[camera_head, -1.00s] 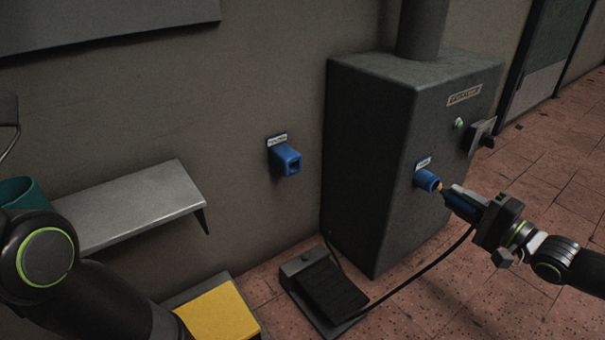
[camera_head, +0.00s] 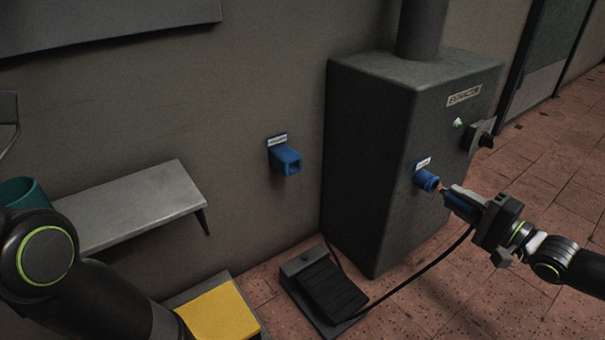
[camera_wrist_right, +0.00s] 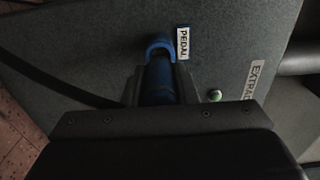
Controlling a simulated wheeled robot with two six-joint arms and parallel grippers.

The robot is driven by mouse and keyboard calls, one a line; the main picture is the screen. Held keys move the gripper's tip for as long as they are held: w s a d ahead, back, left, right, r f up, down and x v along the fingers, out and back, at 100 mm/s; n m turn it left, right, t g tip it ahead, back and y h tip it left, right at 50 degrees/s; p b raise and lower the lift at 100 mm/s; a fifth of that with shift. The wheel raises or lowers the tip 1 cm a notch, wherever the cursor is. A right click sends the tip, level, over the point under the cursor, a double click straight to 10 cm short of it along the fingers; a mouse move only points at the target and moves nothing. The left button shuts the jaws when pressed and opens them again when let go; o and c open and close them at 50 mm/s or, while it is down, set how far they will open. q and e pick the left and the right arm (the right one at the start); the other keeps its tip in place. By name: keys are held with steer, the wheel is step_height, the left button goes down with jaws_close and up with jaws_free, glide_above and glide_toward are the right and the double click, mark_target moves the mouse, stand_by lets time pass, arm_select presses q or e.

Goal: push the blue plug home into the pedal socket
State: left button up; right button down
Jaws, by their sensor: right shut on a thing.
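The blue pedal socket (camera_head: 427,180) sticks out of the front of the dark grey extractor box. It also shows in the right wrist view (camera_wrist_right: 158,46), beside a white label reading PEDAL (camera_wrist_right: 183,43). My right gripper (camera_head: 468,203) is shut on the blue plug (camera_head: 458,204), which lines up with the socket. In the head view an orange-brown tip shows between plug and socket, so the plug is not flush. In the right wrist view the plug (camera_wrist_right: 159,82) lies between the fingers, its front close to the socket's mouth. My left gripper is out of view; only my left arm shows.
A black cable (camera_head: 420,274) runs from the plug to the foot pedal (camera_head: 325,287) on the floor. A second blue wall socket (camera_head: 286,160) is left of the extractor box (camera_head: 375,160). A dark knob (camera_head: 482,133) and green light (camera_head: 457,123) sit above right. A metal shelf (camera_head: 135,205) is at left.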

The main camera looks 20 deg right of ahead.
mark_target(447, 193)
steer(key=shift+x, duration=1.5)
steer(key=c, duration=1.1)
jaws_free()
steer(key=shift+o, duration=0.2)
